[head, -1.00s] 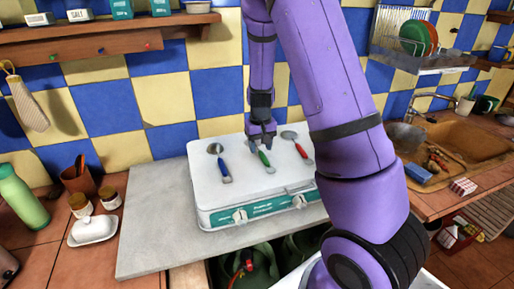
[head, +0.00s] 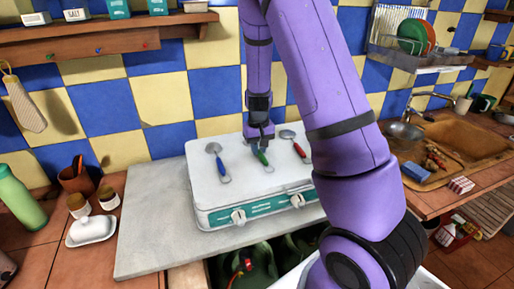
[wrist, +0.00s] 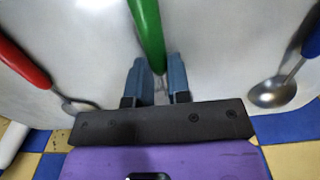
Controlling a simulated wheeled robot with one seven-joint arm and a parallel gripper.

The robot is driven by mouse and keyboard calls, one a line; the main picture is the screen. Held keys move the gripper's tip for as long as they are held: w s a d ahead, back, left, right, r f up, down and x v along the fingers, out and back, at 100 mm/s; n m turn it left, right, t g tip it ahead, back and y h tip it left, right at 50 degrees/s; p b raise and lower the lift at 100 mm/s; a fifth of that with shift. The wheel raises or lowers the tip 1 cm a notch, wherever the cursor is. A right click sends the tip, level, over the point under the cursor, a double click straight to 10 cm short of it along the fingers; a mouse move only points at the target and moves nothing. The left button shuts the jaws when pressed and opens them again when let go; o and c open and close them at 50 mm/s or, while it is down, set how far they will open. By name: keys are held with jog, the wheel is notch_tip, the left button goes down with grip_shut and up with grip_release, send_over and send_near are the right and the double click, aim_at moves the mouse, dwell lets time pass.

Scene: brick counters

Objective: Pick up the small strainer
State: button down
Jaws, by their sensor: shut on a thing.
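Three utensils lie on the white lid of a stove on the counter. The green-handled utensil (head: 261,158) is in the middle, with its far end hidden by my gripper (head: 259,143). In the wrist view its green handle (wrist: 147,35) runs down between the two blue-grey fingers (wrist: 157,78), which are shut on its metal neck. I cannot see its head, so I cannot tell whether it is the small strainer. The blue-handled utensil (head: 222,166), with a round metal head, lies left of it. The red-handled one (head: 299,149) lies right of it.
The white stove (head: 207,203) with teal front stands on a grey slab (head: 150,240). A white butter dish (head: 91,231), jars and a green bottle (head: 20,203) stand left. The sink (head: 465,140) is right. A wooden shelf (head: 105,36) hangs upper left.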

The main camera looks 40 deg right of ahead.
jog(key=shift+r, duration=0.45)
notch_tip(320, 180, up, 3)
jog(key=s+a, duration=0.1)
jog(key=s, duration=0.4)
jog(key=s+a, duration=0.1)
jog(key=s, duration=0.4)
jog(key=s+a+r, duration=0.1)
jog(key=s, duration=0.4)
jog(key=shift+s, duration=0.4)
